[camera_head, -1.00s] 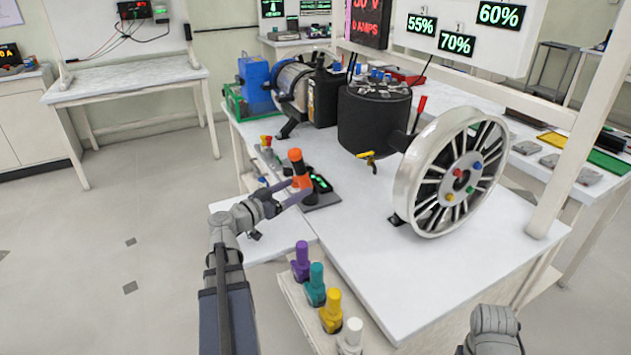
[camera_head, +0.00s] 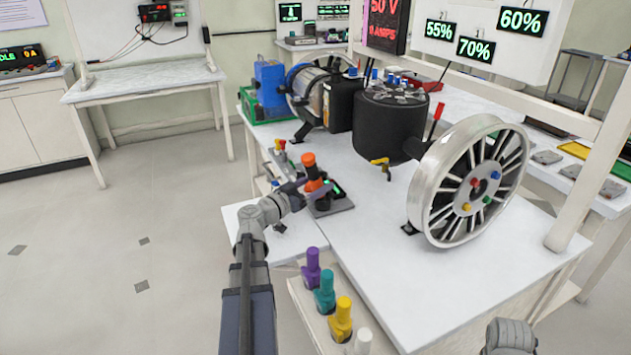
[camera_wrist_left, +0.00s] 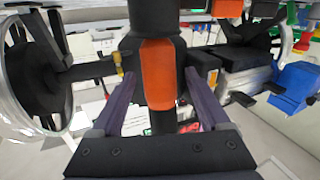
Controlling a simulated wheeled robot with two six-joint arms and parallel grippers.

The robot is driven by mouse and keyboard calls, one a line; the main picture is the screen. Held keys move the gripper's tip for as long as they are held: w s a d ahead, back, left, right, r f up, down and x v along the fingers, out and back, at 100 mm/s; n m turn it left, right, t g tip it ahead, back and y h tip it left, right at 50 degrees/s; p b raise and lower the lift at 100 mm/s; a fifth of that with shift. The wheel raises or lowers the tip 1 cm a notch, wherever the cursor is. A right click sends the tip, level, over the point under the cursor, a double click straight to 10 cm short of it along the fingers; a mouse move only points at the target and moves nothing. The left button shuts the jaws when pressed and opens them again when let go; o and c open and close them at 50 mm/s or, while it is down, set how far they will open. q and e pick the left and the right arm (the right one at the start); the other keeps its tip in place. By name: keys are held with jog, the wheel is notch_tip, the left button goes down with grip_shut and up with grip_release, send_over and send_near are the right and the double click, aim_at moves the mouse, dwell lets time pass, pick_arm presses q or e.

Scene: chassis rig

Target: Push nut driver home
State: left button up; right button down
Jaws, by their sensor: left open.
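The nut driver (camera_head: 312,172) is an orange and black tool standing upright in a dark dock (camera_head: 336,206) with green lit marks, on the near left part of the white bench. My left gripper (camera_head: 318,187) reaches it from the front left, its purple-grey fingers on either side of the driver's body. In the left wrist view the orange and black driver (camera_wrist_left: 158,75) stands between the two spread fingers, with gaps showing at both sides. The driver's lower end is hidden. Only a grey part of my right arm shows at the bottom right; its gripper is out of view.
A large spoked wheel (camera_head: 470,185) and a black drum (camera_head: 388,125) stand on the bench right of the driver. Purple, teal, yellow and white capped pieces stand on a shelf (camera_head: 312,318) nearer me. Bare bench top lies in front of the wheel.

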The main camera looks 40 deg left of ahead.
pick_arm(q)
jog(key=w, duration=0.2)
jog(key=shift+w+d, duration=0.1)
jog(key=shift+w, duration=0.3)
grip_shut()
dwell(0.6)
